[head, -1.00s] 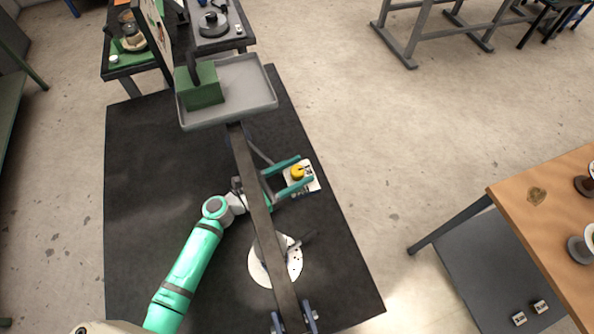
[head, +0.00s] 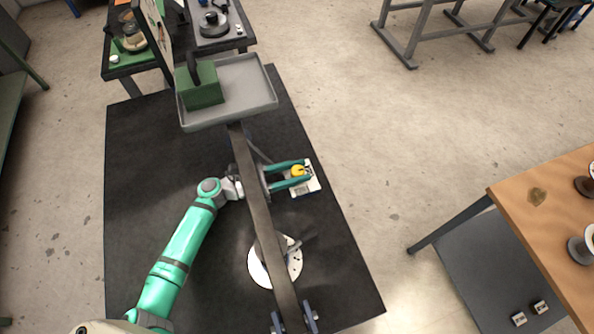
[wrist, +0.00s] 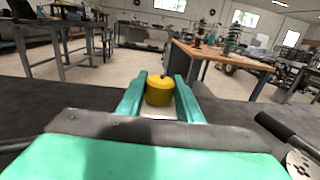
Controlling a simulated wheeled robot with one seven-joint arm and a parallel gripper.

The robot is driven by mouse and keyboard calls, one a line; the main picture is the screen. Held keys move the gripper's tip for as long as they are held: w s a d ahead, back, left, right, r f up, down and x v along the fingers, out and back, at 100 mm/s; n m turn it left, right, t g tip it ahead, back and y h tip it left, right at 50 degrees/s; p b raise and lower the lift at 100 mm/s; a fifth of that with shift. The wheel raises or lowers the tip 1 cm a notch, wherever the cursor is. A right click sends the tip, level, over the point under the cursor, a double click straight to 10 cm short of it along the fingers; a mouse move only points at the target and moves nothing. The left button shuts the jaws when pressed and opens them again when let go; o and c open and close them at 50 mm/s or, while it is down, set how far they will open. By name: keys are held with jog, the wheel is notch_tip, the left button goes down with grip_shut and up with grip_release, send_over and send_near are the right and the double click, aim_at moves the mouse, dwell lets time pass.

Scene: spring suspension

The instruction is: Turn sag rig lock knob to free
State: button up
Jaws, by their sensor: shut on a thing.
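The yellow lock knob (head: 297,170) sits on a small white plate (head: 312,180) at the right side of the black mat. My gripper (head: 304,171) reaches under the long dark beam, with one green finger on each side of the knob. In the wrist view the yellow knob (wrist: 159,90) stands between the fingertips (wrist: 160,88), and my gripper is shut on it. A small dark mark shows on the knob's top. The plate's lettering is too small to read.
The dark beam (head: 252,185) crosses above my wrist. A grey tray (head: 262,90) with a green block (head: 203,88) sits at its far end. A white disc (head: 258,268) with a dark handle lies nearer. A wooden table (head: 545,215) stands at right.

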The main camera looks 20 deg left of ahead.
jog(key=m+g+h, duration=0.1)
jog(key=m+g, duration=0.1)
jog(key=g, duration=0.1)
jog(key=m+g+h, duration=0.1)
jog(key=m+g, duration=0.1)
jog(key=g, duration=0.1)
jog(key=shift+w, duration=0.15)
jog(key=shift+m+g+h, duration=0.3)
jog(key=shift+m+g, duration=1.4)
jog(key=shift+g, duration=1.2)
jog(key=o, duration=1)
jog(key=shift+o, duration=0.2)
jog(key=shift+w+a, duration=0.2)
jog(key=shift+a, duration=1.7)
jog(key=shift+w+a, duration=0.2)
jog(key=shift+a, duration=1.7)
